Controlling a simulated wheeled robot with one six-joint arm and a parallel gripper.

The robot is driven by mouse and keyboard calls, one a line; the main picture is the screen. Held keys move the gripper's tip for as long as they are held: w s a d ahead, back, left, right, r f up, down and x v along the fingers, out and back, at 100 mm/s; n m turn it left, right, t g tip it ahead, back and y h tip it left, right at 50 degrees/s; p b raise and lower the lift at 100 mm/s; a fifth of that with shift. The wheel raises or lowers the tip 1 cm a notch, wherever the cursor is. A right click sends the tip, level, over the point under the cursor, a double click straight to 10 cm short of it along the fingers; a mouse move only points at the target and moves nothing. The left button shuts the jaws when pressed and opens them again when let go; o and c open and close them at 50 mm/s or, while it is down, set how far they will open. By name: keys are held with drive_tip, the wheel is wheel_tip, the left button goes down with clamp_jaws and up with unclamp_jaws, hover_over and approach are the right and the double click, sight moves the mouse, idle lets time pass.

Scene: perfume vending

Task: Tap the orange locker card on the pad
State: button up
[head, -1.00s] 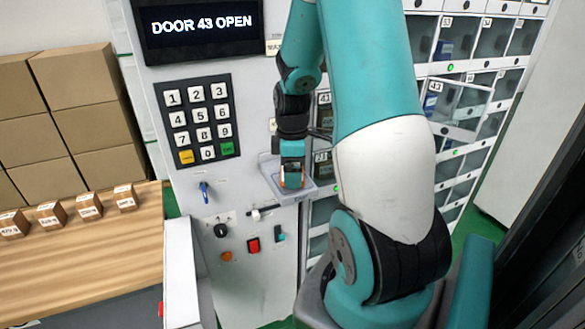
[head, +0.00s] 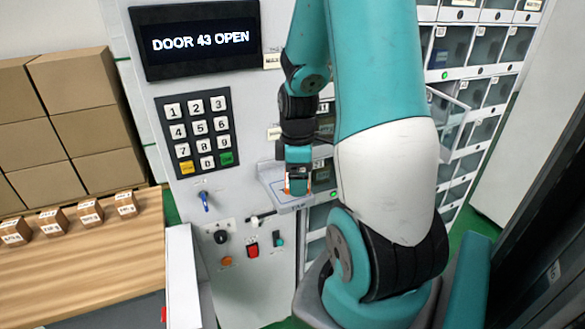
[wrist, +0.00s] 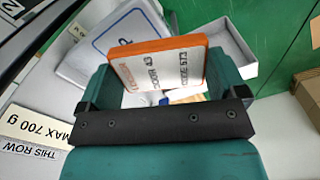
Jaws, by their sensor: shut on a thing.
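My gripper (wrist: 160,78) is shut on the orange-edged card (wrist: 157,66). The card has a white face with printed text including "43" and "573". It stands up between the fingers. In the head view my gripper (head: 298,188) hangs at the small grey shelf on the machine front, and only a bit of orange shows there. The pad (wrist: 112,30), white with a blue border and a letter P, lies behind the card in the wrist view. A gap or contact between card and pad cannot be told.
The display (head: 200,40) reads "DOOR 43 OPEN". A keypad (head: 198,131) and several switches sit left of the shelf (head: 285,207). A locker door (head: 452,116) stands open at right. Small boxes (head: 90,211) stand on the wooden counter at left.

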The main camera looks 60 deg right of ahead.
sight(309, 190)
drive_tip(key=s+a, duration=0.2)
drive_tip(key=s, duration=0.1)
drive_tip(key=shift+s, duration=0.1)
drive_tip(key=shift+s+a+f+b, duration=0.1)
drive_tip(key=shift+s+f+b, duration=0.1)
drive_tip(key=shift+b, duration=0.6)
drive_tip(key=shift+s+a+r+b, duration=0.1)
drive_tip(key=shift+s+a+b, duration=0.3)
drive_tip(key=shift+s+b, duration=0.4)
drive_tip(key=shift+r, duration=0.1)
